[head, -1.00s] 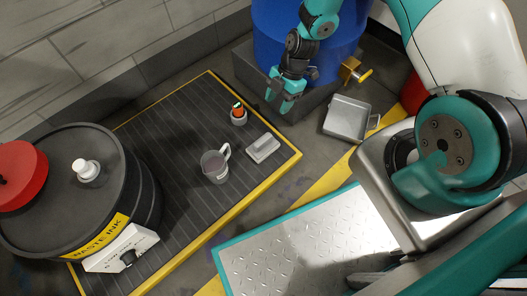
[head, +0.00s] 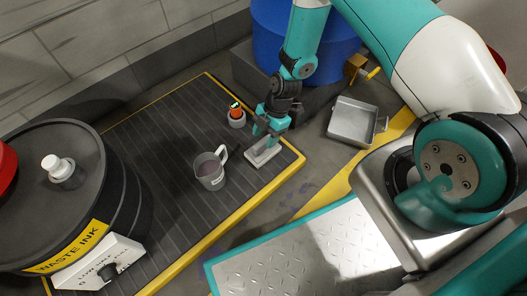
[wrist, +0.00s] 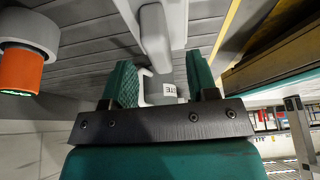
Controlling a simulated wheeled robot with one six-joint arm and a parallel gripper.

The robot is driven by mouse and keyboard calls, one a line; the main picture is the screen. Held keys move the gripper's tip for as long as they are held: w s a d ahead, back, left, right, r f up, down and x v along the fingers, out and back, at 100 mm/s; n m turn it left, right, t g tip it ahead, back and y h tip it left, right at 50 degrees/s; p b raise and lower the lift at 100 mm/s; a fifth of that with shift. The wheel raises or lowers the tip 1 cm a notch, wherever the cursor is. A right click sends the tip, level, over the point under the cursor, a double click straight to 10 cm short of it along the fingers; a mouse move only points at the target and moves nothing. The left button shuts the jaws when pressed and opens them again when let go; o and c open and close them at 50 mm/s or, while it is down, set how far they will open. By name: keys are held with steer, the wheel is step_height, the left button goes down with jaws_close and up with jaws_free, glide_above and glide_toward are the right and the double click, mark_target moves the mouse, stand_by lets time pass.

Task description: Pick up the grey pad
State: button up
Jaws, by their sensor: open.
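The grey pad (head: 262,154) lies flat on the ribbed dark mat, near its right corner, with a raised bar-like handle on top. My gripper (head: 267,128) is open and points down at the pad from above. In the wrist view the pad's handle (wrist: 155,38) lies along the gap between the two teal fingers (wrist: 160,78). The fingers stand to either side of it, and I cannot tell whether they touch it. A grey part with a small white label also shows between the fingers, partly hidden by the gripper.
A grey mug (head: 209,170) stands just left of the pad. An orange-topped item in a grey holder (head: 236,115) stands behind; its orange part shows in the wrist view (wrist: 20,70). The waste ink drum (head: 75,185) is at left. A metal tray (head: 352,122) lies right.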

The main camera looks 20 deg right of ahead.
mark_target(264, 141)
steer(key=b+x, duration=0.1)
steer(key=x, duration=0.2)
steer(key=shift+d, duration=0.1)
steer(key=shift+c, duration=0.2)
jaws_close()
steer(key=shift+r, duration=0.1)
step_height(264, 141, up, 20)
steer(key=p, duration=1)
